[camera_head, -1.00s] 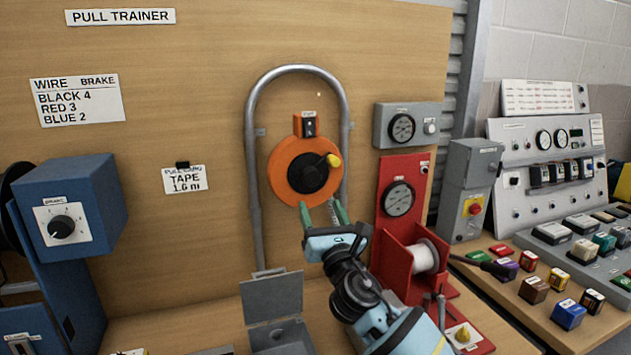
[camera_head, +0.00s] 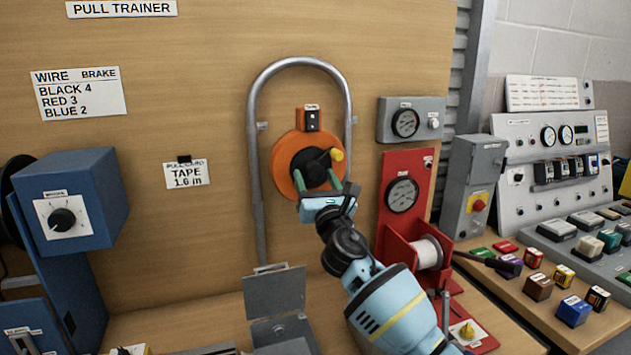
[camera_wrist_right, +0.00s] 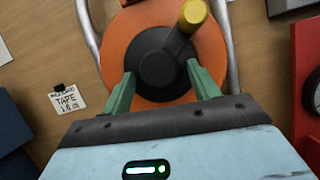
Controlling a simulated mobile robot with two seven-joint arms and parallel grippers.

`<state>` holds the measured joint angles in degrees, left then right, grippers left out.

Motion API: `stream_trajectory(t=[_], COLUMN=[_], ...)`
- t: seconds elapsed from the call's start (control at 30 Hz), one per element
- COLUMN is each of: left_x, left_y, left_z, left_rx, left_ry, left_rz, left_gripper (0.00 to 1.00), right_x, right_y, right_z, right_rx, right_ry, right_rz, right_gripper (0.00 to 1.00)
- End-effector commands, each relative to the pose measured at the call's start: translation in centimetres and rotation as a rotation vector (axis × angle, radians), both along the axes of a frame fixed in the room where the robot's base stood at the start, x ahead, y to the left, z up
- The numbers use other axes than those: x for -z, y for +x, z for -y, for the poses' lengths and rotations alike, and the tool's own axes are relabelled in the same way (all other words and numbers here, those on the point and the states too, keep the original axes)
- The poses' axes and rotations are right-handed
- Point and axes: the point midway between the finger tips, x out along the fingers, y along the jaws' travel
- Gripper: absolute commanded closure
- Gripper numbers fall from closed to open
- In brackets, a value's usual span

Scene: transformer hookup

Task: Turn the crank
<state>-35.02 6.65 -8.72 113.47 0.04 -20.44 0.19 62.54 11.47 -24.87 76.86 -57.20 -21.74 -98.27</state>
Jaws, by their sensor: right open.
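The crank is a black arm with a yellow knob (camera_head: 337,154) on the black hub (camera_head: 311,167) of an orange disc (camera_head: 284,178) on the wooden board. In the right wrist view the yellow knob (camera_wrist_right: 192,14) is at the upper right of the hub (camera_wrist_right: 157,68). My right gripper (camera_head: 318,179) is in front of the lower part of the disc. Its green fingers (camera_wrist_right: 160,80) are spread apart, one on each side of the hub, and hold nothing. I cannot tell whether they touch the disc. My left gripper is not in view.
A grey conduit arch (camera_head: 256,150) frames the disc. A red stand (camera_head: 392,222) with a gauge and spool is close at the right. A grey lidded box (camera_head: 275,293) stands below. A blue brake box (camera_head: 100,200) is at the left.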

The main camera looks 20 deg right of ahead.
Motion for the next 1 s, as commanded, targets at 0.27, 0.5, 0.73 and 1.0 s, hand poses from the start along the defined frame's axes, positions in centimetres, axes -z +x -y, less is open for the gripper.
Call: stream_trajectory(t=[0.27,0.5,0.73,1.0], left_x=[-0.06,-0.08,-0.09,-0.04], left_y=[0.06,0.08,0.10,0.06], left_z=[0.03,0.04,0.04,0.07], left_rx=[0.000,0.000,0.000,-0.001], left_ry=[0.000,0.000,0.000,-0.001], left_rz=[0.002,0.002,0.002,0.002], left_gripper=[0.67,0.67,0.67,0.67], right_x=[-0.15,-0.14,-0.16,-0.21], right_y=[0.11,0.10,0.08,0.14], right_z=[0.01,0.01,0.01,0.03], right_rx=[0.000,0.000,0.000,0.000], right_ry=[0.000,0.000,0.000,0.002], right_rz=[0.001,0.001,0.002,0.002], right_gripper=[0.40,0.70,1.00,1.00])
